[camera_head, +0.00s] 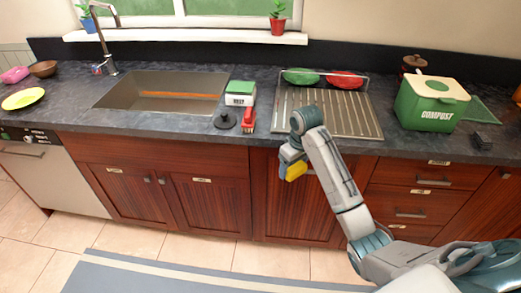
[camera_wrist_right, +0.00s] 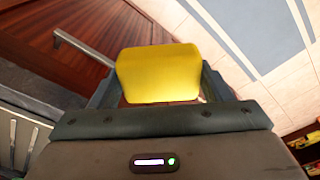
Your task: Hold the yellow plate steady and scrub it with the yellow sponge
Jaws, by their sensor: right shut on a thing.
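The yellow plate (camera_head: 23,98) lies on the dark counter at the far left, left of the sink. My right gripper (camera_head: 291,168) is shut on the yellow sponge (camera_head: 296,171). It holds the sponge in front of the cabinet doors, below the counter's front edge. In the right wrist view the sponge (camera_wrist_right: 158,73) sits between the two fingers of the right gripper (camera_wrist_right: 158,88). The plate is well to the left of the right gripper, with nothing on it. My left gripper is not in view.
The sink (camera_head: 160,92) lies between the plate and a ribbed drainboard (camera_head: 340,118). A red brush (camera_head: 249,120), a black stopper (camera_head: 225,121) and a small green-white box (camera_head: 240,93) stand by the sink. A green compost bin (camera_head: 430,104) stands right. A brown bowl (camera_head: 43,69) is behind the plate.

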